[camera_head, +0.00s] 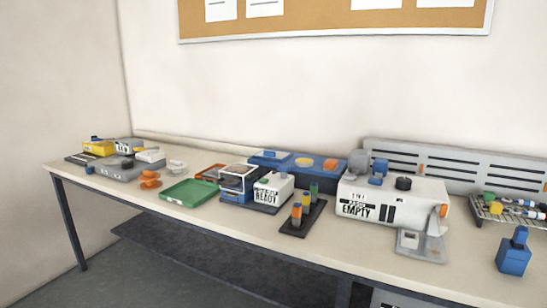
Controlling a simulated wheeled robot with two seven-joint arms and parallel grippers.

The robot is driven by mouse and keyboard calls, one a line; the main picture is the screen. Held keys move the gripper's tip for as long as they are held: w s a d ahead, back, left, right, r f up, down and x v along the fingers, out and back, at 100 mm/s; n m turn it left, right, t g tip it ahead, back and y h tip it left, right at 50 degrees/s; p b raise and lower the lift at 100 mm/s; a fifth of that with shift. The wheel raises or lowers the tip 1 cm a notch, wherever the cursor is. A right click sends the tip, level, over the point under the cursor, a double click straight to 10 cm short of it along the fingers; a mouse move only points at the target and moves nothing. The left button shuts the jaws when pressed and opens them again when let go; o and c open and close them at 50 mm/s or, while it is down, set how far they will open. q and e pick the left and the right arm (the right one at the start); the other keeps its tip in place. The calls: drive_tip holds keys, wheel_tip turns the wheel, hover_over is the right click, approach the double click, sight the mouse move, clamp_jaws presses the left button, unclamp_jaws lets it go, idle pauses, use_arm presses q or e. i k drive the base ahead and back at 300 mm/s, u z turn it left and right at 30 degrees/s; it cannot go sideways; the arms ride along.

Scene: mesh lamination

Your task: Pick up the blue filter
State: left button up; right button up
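I cannot tell for sure which item is the blue filter. Several blue things stand on the long table (330,248). A small blue block (380,167) shows at the white machine labelled "EMPTY" (355,202). A long blue tray (330,175) lies at the back middle, holding small blue, yellow and orange pieces. A blue bottle (514,256) stands upright at the right front. A clear-walled box with a blue base (238,186) stands mid-table. Neither of my grippers is in view.
A green tray (187,193) lies left of the middle. A dark rack (303,232) holds upright coloured cylinders near the front edge. A wire basket (483,212) with coloured items is at the right. Yellow and grey devices (115,165) crowd the left end. Bare tabletop shows along the front.

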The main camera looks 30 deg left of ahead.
sight(265, 155)
drive_tip(key=u, duration=0.3)
drive_tip(key=i, duration=0.9)
drive_tip(key=u, duration=1.1)
